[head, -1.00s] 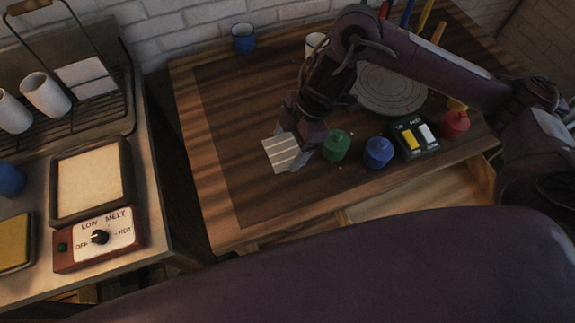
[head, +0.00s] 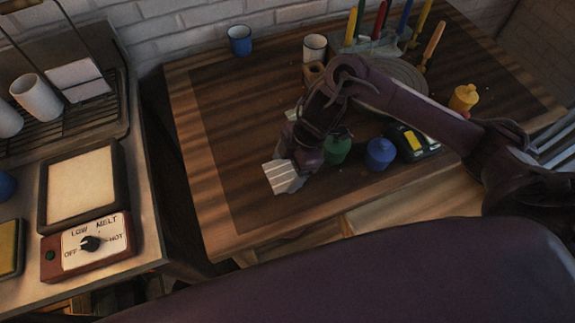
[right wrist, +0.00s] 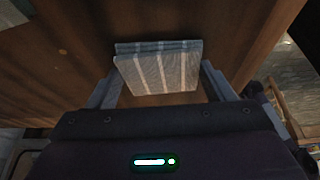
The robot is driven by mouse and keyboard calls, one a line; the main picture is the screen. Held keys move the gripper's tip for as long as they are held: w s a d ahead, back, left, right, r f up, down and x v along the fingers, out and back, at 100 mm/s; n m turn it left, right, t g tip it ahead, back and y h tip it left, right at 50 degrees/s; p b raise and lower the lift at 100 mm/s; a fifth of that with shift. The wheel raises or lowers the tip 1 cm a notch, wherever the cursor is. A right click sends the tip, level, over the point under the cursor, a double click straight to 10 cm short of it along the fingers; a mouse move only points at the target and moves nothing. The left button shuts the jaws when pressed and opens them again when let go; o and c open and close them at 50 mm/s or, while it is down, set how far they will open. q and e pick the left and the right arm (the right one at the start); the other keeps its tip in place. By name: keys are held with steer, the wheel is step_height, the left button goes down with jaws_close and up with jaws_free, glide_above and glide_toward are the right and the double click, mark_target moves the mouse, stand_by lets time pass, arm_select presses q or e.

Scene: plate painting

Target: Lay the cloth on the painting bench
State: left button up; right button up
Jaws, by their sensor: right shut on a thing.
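The cloth (head: 279,178) is a small folded, pale grey piece with white stripes. It also shows in the right wrist view (right wrist: 165,70). My right gripper (head: 289,168) is shut on it, with one finger on each side in the wrist view. The cloth is over the front left part of the wooden painting bench (head: 222,205). I cannot tell whether it touches the top. My left gripper is not in view.
A green pot (head: 337,150) and a blue pot (head: 381,153) stand just right of the right gripper. A melt unit (head: 88,245) is on the left-hand counter. The bench's front left is clear.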

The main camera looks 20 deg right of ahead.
steer(key=o, duration=1)
steer(key=shift+f, duration=0.1)
steer(key=shift+c, duration=0.2)
steer(key=shift+r, duration=0.3)
steer(key=p+v, duration=0.2)
steer(key=v, duration=0.9)
steer(key=shift+d+r+p, duration=0.3)
steer(key=shift+s, duration=0.1)
